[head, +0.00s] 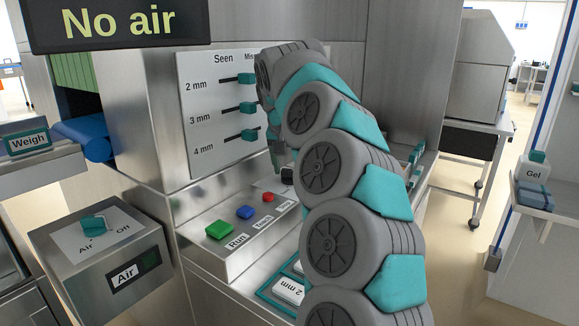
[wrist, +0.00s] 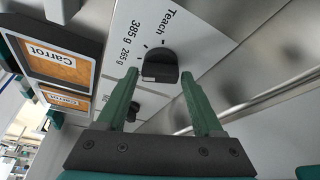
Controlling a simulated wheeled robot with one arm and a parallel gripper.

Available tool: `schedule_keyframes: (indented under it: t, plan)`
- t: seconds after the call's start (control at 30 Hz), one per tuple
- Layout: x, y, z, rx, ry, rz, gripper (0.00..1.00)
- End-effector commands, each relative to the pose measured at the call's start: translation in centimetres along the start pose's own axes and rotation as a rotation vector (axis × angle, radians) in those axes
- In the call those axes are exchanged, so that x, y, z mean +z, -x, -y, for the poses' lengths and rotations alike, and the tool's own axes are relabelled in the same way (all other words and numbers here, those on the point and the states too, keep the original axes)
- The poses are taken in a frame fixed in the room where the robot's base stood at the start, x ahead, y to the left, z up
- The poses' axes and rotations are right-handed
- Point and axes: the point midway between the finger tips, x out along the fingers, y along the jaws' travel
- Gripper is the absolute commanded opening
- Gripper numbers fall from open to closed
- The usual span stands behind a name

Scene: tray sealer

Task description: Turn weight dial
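The weight dial (wrist: 160,66) is a black knob on a white plate marked "Teach", "385 g" and "265 g" in the wrist view. Which mark it points at I cannot tell for sure. My gripper (wrist: 158,75) is open, with one green finger on each side of the knob in the picture. Gaps show between fingers and knob, and I see no contact. In the head view my arm hides most of the gripper; a black knob (head: 287,175) shows beside it, but I cannot tell if it is the same dial.
Green, blue and red buttons (head: 244,212) sit on a sloped panel. A white plate with teal sliders (head: 247,107) stands behind. An air switch box (head: 108,255) is at the lower left. Carrot labels (wrist: 55,65) and a second dark knob (wrist: 133,111) show in the wrist view.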

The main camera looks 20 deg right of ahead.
Motion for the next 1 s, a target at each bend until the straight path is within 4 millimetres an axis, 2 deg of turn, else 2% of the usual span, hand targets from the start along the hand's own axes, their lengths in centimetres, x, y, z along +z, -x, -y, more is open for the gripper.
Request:
schedule_keyframes:
  t: [0.07, 0.57, 1.0]
  plan:
    - [-0.01, 0.01, -0.01, 0.000, 0.000, 0.000, 0.58]
    - [0.00, 0.01, 0.00, 0.000, 0.000, 0.000, 0.02]
    - [0.02, -0.01, -0.19, -0.040, 0.096, 0.001, 0.02]
